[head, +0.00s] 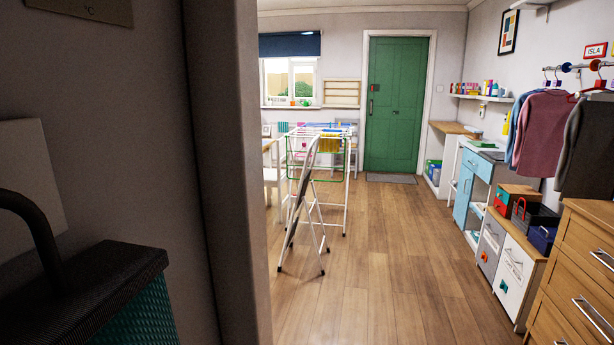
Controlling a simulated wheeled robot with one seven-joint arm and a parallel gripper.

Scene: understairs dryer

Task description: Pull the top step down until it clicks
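A folding step ladder (303,200) with a pale frame stands on the wooden floor in the middle of the room, left of the picture's centre. It is seen nearly side-on, with its legs a little apart at the floor. A dark panel shows along its lower left side. Its steps are too small and too edge-on to tell whether the top one is up or down. My gripper is not in view.
A drying rack (340,162) with coloured cloths stands close behind the ladder. A wall edge (238,170) fills the left near side. A teal and black thing (138,310) is close at lower left. Wooden drawers (575,270) stand at right. The floor (390,270) right of the ladder is clear.

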